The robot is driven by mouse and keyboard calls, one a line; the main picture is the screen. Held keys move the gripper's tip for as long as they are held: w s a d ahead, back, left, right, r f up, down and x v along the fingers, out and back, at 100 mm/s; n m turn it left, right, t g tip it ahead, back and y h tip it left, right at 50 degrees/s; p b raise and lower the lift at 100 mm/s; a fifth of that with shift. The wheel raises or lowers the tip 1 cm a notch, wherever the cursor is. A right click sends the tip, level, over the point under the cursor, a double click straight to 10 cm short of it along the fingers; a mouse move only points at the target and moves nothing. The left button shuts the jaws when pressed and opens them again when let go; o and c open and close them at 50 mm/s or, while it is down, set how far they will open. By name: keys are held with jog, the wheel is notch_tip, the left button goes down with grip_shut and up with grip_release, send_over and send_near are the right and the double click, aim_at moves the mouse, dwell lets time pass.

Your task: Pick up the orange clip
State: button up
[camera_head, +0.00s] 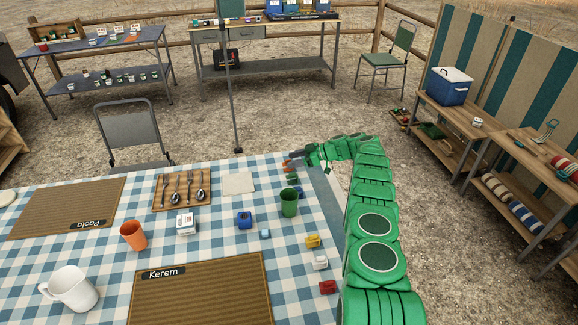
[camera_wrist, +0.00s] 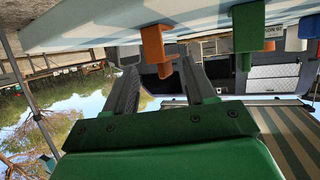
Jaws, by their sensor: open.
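The orange clip (camera_wrist: 155,45) hangs from the table edge in the upside-down wrist view, and it lines up with the gap between my two fingers. In the head view the orange clip (camera_head: 287,163) is small, at the table's far right corner, partly crowded by my gripper (camera_head: 299,156). My gripper is open and empty; in the wrist view its two dark fingers (camera_wrist: 160,75) stand apart with the clip's end showing between their tips. I cannot tell whether a finger touches the clip.
A green clip (camera_wrist: 248,30) sits beside the orange one on the same edge. A green cup (camera_head: 289,203) stands near the edge. A thin pole (camera_head: 233,110) rises behind the table.

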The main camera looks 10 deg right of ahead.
aim_at(284, 165)
jog(key=shift+s+f+x, duration=0.15)
jog(key=shift+x, duration=0.75)
jog(key=shift+s+f+x, duration=0.15)
jog(key=shift+x, duration=0.75)
jog(key=shift+s+f+x, duration=0.1)
jog(key=shift+f+x, duration=0.05)
jog(key=shift+x, duration=0.75)
grip_shut()
jog(key=shift+r, duration=0.1)
notch_tip(284, 165, up, 28)
